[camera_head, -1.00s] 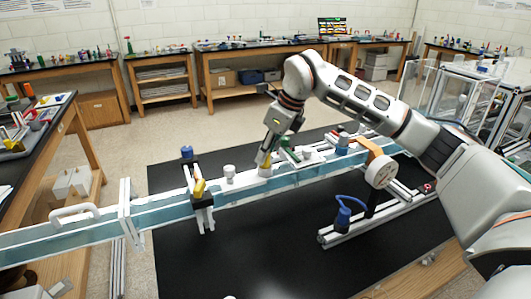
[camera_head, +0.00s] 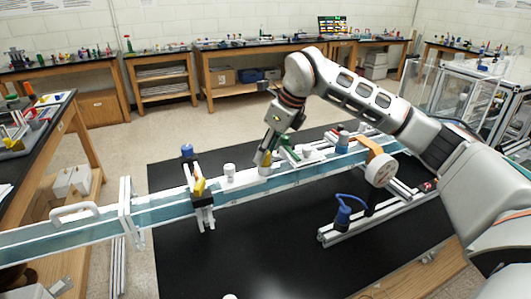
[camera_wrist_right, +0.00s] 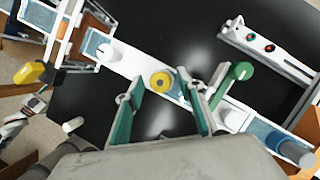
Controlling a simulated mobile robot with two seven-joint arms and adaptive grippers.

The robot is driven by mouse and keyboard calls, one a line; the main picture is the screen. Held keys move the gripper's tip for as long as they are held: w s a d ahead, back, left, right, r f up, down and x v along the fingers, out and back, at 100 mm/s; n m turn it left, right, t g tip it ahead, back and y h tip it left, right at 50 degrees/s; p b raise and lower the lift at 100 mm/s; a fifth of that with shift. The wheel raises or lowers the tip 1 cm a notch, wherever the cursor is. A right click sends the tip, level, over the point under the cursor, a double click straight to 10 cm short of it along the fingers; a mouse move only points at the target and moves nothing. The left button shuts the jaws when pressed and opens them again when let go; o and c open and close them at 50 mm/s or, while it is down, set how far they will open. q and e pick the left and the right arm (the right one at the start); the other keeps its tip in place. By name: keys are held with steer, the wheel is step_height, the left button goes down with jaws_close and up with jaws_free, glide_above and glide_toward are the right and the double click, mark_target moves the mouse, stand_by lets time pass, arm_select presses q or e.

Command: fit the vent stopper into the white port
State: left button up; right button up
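A round yellow piece with a grey centre (camera_wrist_right: 160,83) stands on the rail; it also shows in the head view (camera_head: 266,158), with a white base under it. I cannot tell for sure whether the yellow piece is the vent stopper or the white base is the port. My right gripper (camera_wrist_right: 155,88) reaches down over it, its teal fingers spread on either side with gaps to the yellow piece. In the head view the right gripper (camera_head: 266,154) is at the rail. A white cylindrical fitting (camera_head: 229,170) stands left of it on the rail. My left gripper is not in view.
A green lever with a round knob (camera_wrist_right: 240,71) is close to the right finger. A black clamp with a yellow handle (camera_head: 201,187) crosses the rail on the left. A blue-topped part (camera_head: 343,214) stands in front. The black mat (camera_head: 255,245) is largely clear.

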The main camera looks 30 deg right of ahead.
steer(key=v, duration=1.1)
steer(key=shift+r+b, duration=0.2)
steer(key=shift+b, duration=0.25)
steer(key=shift+s+d, duration=0.1)
